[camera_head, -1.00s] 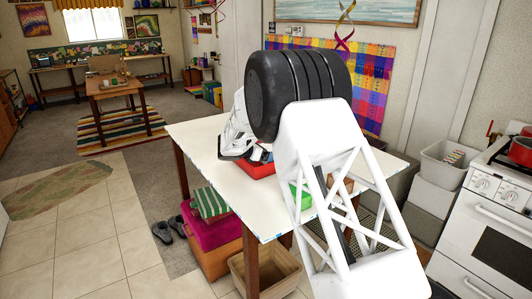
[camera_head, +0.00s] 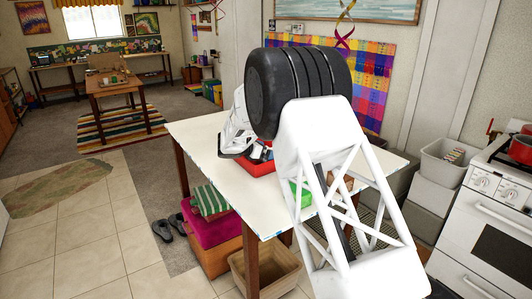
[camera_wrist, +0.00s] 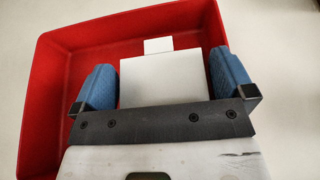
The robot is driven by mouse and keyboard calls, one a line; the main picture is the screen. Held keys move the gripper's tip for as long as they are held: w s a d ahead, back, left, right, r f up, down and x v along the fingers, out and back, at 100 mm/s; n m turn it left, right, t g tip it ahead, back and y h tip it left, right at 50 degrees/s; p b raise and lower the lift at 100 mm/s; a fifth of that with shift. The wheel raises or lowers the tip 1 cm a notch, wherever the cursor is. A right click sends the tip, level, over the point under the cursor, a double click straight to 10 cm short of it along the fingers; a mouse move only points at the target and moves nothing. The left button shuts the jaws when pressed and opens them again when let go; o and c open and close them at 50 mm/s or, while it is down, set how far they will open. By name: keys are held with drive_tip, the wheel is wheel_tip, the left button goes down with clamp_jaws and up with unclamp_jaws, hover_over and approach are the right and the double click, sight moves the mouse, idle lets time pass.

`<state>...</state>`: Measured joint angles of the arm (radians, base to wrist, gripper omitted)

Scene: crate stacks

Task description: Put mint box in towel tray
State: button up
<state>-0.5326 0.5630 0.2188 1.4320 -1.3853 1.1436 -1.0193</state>
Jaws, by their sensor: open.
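My gripper (camera_wrist: 163,80) is open over a red tray (camera_wrist: 52,75), its two blue fingers on either side of a plain pale box (camera_wrist: 160,78). The box lies inside the tray, with a gap beside each finger. A smaller pale piece (camera_wrist: 158,45) shows at its far edge. I cannot tell whether this is the mint box. In the head view the red tray (camera_head: 262,169) is on the white table (camera_head: 205,137), partly hidden by my arm.
A green container (camera_head: 302,194) and a brown block (camera_head: 340,181) show through my arm on the table. The magenta crate stands on an orange crate (camera_head: 215,262). A tan bin (camera_head: 265,277) stands on the floor. A grey bin (camera_head: 437,172) and stove (camera_head: 487,215) are right.

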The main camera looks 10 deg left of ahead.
drive_tip(key=shift+s+a+r, duration=0.15)
drive_tip(key=shift+r, duration=0.2)
drive_tip(key=v, duration=1.1)
drive_tip(key=shift+s+a, duration=0.2)
drive_tip(key=shift+r, duration=0.15)
drive_tip(key=s+d+r+m+g+y, duration=0.15)
drive_tip(key=s+d+r+m, duration=0.25)
drive_tip(key=s+d, duration=0.55)
drive_tip(key=s+d+r+m+g+y, duration=0.1)
drive_tip(key=s+d+r+m+g, duration=0.35)
drive_tip(key=d, duration=0.85)
drive_tip(key=s+d+r+m+y, duration=0.1)
drive_tip(key=s+d+r+m, duration=0.3)
drive_tip(key=s+d, duration=0.6)
drive_tip(key=s+d+m+g+y, duration=0.1)
drive_tip(key=s+d+m, duration=0.4)
drive_tip(key=s, duration=0.4)
drive_tip(key=s+d+m+g+y, duration=0.1)
drive_tip(key=s+d+m+y, duration=0.1)
drive_tip(key=s+d, duration=0.5)
drive_tip(key=s+d+f+m+y, duration=0.1)
drive_tip(key=s+m, duration=0.3)
drive_tip(key=s, duration=0.5)
drive_tip(key=s+d+f+m+t+y, duration=0.1)
drive_tip(key=s+f+m+y, duration=0.1)
drive_tip(key=s, duration=0.7)
drive_tip(key=shift+s+f+m, duration=0.4)
drive_tip(key=shift+f+m, duration=0.45)
drive_tip(key=shift+f, duration=0.1)
